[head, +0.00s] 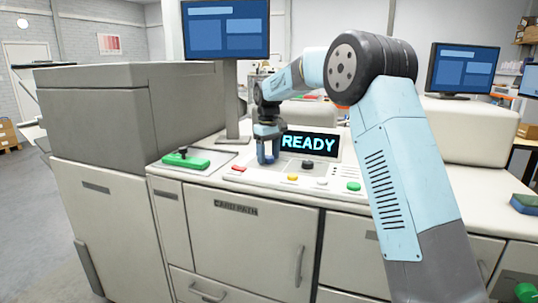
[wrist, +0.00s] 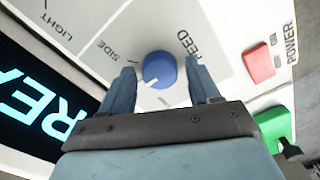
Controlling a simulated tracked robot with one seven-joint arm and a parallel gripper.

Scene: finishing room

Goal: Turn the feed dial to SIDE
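The feed dial (wrist: 160,69) is a round blue knob on the white panel, below and left of the printed word FEED (wrist: 187,43). The word SIDE (wrist: 112,49) is printed to its upper left. The dial's white pointer mark faces the lower left in the wrist view, not straight at SIDE. Another label below the dial is mostly hidden by my gripper. My gripper (wrist: 161,84) is open, with one blue finger on each side of the dial and gaps visible.
The READY display (head: 308,143) stands behind the panel. A red power button (wrist: 258,64) and a green block with a black knob (wrist: 275,127) lie to the right in the wrist view. Yellow, white and green buttons (head: 354,187) line the panel's front.

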